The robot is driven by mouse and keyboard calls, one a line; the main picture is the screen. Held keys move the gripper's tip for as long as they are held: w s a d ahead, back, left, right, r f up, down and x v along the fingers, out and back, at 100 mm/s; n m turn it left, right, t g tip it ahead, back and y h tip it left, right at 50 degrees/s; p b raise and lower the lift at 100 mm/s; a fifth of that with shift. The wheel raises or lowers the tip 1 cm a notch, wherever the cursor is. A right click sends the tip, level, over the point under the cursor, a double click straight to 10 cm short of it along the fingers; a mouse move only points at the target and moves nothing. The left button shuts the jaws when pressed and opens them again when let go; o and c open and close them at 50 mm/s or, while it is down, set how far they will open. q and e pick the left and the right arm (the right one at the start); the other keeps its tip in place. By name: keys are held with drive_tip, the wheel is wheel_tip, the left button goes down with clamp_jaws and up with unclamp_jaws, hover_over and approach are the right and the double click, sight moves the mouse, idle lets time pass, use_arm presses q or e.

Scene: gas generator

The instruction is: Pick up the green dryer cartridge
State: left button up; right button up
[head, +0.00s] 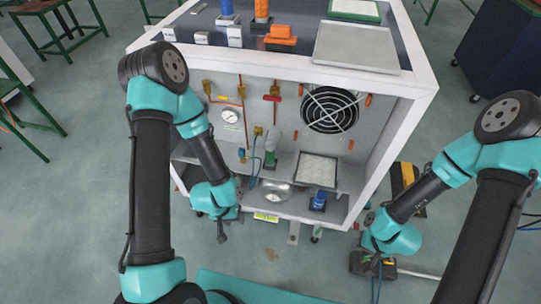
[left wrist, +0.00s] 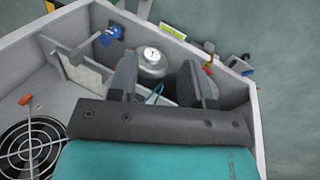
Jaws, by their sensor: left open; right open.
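A small green cylinder (head: 270,160), which looks like the green dryer cartridge, stands inside the open-fronted generator cabinet (head: 415,98), left of centre. Blue tubing (head: 254,172) runs just left of it. My left gripper (head: 222,232) is open and empty at the lower left front of the cabinet, apart from the cylinder. In the left wrist view its two fingers (left wrist: 160,85) straddle the line of sight to a clear or silver round bowl (left wrist: 152,62). I cannot make out the green cylinder there. My right gripper (head: 372,265) is open low in front of the cabinet's right side.
Inside the cabinet are a fan (head: 330,110), a gauge (head: 230,115), a pale square panel (head: 317,170) and a blue fitting (head: 318,202). Blue and orange cylinders and a metal tray (head: 357,46) sit on top. The cabinet's side walls and front edge bound the space.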

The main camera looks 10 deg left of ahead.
use_arm(q)
drive_tip(key=o, duration=0.7)
